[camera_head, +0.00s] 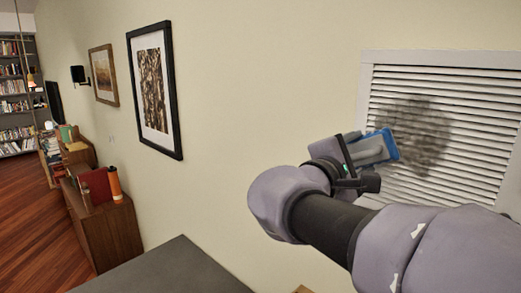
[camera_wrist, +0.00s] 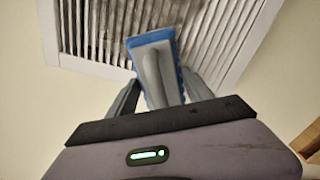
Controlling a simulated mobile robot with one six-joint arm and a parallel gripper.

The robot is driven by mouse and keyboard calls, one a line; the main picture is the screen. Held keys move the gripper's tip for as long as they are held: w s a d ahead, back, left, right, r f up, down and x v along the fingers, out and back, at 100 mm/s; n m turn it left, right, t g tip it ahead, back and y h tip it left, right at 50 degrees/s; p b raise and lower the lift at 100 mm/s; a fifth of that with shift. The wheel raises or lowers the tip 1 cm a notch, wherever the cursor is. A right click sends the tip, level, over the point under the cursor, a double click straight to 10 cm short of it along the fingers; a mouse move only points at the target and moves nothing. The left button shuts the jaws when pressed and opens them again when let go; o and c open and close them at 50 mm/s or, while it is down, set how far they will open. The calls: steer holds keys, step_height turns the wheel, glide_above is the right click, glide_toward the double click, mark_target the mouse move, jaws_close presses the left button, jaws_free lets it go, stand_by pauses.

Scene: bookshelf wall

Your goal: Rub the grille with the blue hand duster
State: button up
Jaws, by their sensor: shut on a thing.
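The grille (camera_head: 455,95) is a white louvred panel on the wall at the right. A dark smudge (camera_head: 420,135) covers its middle-left part. My gripper (camera_head: 362,152) is shut on the blue hand duster (camera_head: 384,147) and holds it in front of the smudge's left side. In the wrist view, the duster (camera_wrist: 152,44) has a blue rim and a grey handle between my gripper's fingers (camera_wrist: 152,95). Its far end overlaps the slats of the grille (camera_wrist: 100,30). I cannot tell whether the duster touches the slats.
Framed pictures (camera_head: 154,90) hang on the wall to the left. A dark grey surface (camera_head: 165,272) lies at the bottom. A wooden cabinet (camera_head: 115,235) with an orange bottle (camera_head: 114,185) stands further left. The wall between the pictures and the grille is bare.

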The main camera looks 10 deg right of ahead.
steer(key=shift+x, duration=0.95)
